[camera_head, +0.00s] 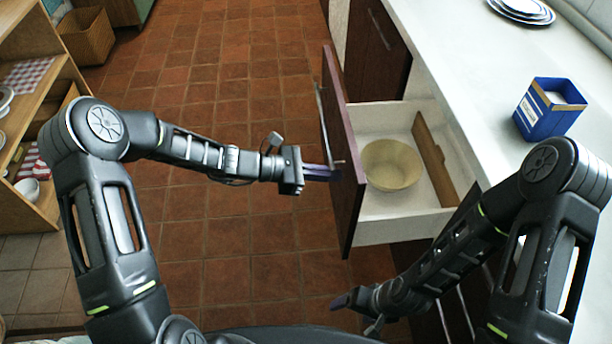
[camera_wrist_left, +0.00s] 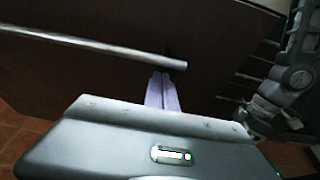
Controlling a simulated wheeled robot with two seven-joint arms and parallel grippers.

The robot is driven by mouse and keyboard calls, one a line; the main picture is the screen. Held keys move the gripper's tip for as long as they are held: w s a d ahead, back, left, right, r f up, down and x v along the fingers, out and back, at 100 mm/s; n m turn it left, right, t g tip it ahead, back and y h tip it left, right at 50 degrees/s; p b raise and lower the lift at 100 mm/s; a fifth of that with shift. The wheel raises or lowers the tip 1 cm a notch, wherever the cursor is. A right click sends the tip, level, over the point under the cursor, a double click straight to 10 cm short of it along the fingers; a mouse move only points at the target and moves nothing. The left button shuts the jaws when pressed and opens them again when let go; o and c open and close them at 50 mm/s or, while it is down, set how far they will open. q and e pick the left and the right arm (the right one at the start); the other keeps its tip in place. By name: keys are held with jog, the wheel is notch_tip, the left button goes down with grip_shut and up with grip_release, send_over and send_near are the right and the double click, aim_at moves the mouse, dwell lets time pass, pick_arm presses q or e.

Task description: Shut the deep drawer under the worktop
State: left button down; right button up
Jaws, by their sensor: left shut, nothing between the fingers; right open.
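The deep drawer (camera_head: 395,226) stands pulled out from under the white worktop (camera_head: 470,60), its dark brown front (camera_head: 343,150) facing left. A cream bowl (camera_head: 392,165) sits inside it, beside a brown wooden divider (camera_head: 433,155). My left gripper (camera_head: 330,173) is shut and empty, its purple fingers at the outer face of the drawer front, near the lower end of the bar handle (camera_head: 321,112). In the left wrist view the fingers (camera_wrist_left: 162,92) point at the dark front just by the handle's end (camera_wrist_left: 180,65); contact is unclear. My right gripper (camera_head: 352,304) is low, in front of the cabinet, away from the drawer.
A blue box (camera_head: 549,108) and stacked plates (camera_head: 522,10) stand on the worktop. Open wooden shelves (camera_head: 45,110) with dishes line the left side, and a wicker basket (camera_head: 86,36) stands at the back left. The tiled floor (camera_head: 230,90) between is clear.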

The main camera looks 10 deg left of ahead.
pick_arm(q)
jog(key=w+d+b, duration=0.2)
jog(key=w+d, duration=0.1)
jog(key=d, duration=1)
jog(key=w+d+b, duration=0.3)
jog(key=d, duration=0.9)
jog(key=shift+w+d, duration=0.2)
jog(key=shift+d, duration=0.15)
pick_arm(e)
jog(key=f, duration=0.4)
jog(key=w+f, duration=0.1)
jog(key=shift+a+f, duration=0.2)
jog(key=shift+f, duration=0.2)
pick_arm(q)
jog(key=shift+r, duration=0.25)
jog(key=f+v, duration=0.1)
jog(key=v, duration=1.3)
jog(key=shift+a+f+p, duration=0.25)
jog(key=shift+f+p, duration=0.05)
jog(key=shift+p, duration=0.15)
pick_arm(e)
jog(key=shift+s+a+r, duration=0.65)
jog(key=shift+s+a, duration=0.05)
